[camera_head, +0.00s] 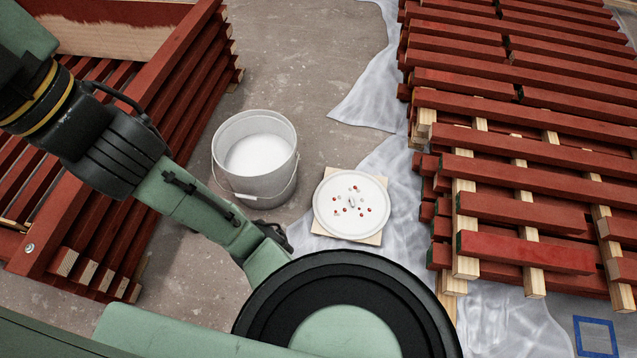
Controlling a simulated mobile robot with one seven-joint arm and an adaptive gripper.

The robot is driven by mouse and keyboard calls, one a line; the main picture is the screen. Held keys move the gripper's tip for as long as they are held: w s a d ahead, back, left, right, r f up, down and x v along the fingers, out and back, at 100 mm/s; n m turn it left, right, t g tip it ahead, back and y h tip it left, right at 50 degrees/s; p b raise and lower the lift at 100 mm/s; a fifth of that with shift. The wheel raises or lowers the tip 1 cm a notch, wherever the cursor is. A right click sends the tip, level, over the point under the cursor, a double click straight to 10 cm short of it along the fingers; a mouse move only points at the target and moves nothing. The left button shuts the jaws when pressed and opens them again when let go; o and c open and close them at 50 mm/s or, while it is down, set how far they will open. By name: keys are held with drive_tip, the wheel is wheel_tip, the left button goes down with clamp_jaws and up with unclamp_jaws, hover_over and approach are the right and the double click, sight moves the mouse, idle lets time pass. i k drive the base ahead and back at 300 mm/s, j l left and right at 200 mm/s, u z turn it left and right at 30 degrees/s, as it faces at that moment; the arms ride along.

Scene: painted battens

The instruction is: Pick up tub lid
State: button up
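The tub lid (333,212) is a round white disc with a raised rim. Several small red and pale spots and a small upright grey piece are on its top. It lies flat on a square pale wooden board (372,239), whose corners show past the rim. A white tub (253,186) with a wire handle stands open to the left of the lid, with white contents inside. My arm crosses the left and lower part of the head view and runs out at the upper left. My gripper is not in view.
Red-painted battens are stacked on pale wooden bearers (465,235) at the right. A red slatted frame (190,90) stands at the left. Translucent sheeting (362,105) covers part of the concrete floor. A blue square outline (597,320) is at the lower right. Floor behind the tub is clear.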

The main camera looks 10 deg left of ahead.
sight(349, 204)
drive_tip(key=i+j, duration=0.2)
drive_tip(key=j, duration=0.25)
drive_tip(key=i+j+z, duration=0.15)
drive_tip(key=j, duration=0.2)
drive_tip(key=i+j+z, duration=0.1)
drive_tip(key=j, duration=0.2)
drive_tip(key=i+j+z, duration=0.15)
drive_tip(key=j, duration=0.2)
drive_tip(key=i+l+z, duration=0.1)
drive_tip(key=z, duration=1.15)
drive_tip(key=i, duration=0.35)
